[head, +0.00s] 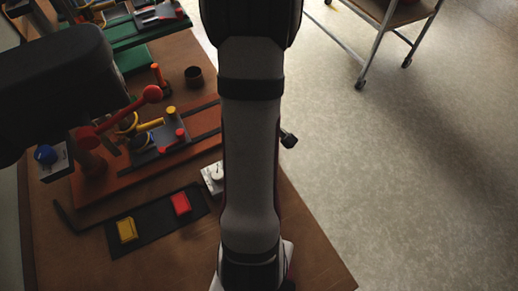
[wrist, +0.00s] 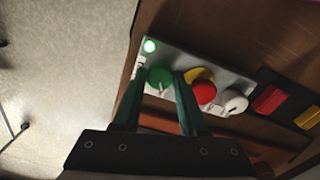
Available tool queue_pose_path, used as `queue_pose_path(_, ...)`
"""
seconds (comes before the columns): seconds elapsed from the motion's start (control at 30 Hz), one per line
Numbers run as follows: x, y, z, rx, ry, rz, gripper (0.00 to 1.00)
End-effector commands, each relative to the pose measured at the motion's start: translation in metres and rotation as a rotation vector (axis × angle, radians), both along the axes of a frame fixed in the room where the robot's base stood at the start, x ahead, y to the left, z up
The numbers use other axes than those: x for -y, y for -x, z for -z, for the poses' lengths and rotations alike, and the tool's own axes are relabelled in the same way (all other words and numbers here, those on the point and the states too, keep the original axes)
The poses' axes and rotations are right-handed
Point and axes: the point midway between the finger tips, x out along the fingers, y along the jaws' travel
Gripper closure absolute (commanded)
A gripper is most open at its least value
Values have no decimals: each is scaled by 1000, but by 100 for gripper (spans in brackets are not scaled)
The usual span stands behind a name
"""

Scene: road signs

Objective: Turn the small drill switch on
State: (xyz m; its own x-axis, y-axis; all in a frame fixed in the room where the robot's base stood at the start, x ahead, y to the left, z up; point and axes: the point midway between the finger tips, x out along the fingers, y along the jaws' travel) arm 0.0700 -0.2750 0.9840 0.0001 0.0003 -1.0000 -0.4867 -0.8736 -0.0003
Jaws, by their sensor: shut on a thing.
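In the wrist view a pale control panel (wrist: 222,74) carries a green rotary knob (wrist: 160,79), a red button on a yellow base (wrist: 204,92) and a white knob (wrist: 236,103). A green lamp (wrist: 150,46) at the panel's corner is lit. My gripper (wrist: 162,86) is shut on the green knob, one finger on each side. The knob's white pointer mark shows between the fingers. In the head view my arm hides the gripper and most of the panel; only the end with the white knob (head: 217,174) shows. I cannot read which control is labelled as the small drill switch.
A reddish base (head: 100,185) with a red-handled lever (head: 153,94) stands left. A dark cup (head: 194,77) is further back.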

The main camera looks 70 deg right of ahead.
Motion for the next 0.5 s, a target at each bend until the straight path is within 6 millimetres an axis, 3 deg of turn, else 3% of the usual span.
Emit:
queue_pose_path(0.13, 0, 0, 0, 0, 1, -1, 100)
queue_pose_path(0.17, 0, 0, 0, 0, 1, -1, 56)
queue_pose_path(0.3, 0, 0, 0, 0, 1, -1, 31)
queue_pose_path(0.5, 0, 0, 0, 0, 0, 0, 28)
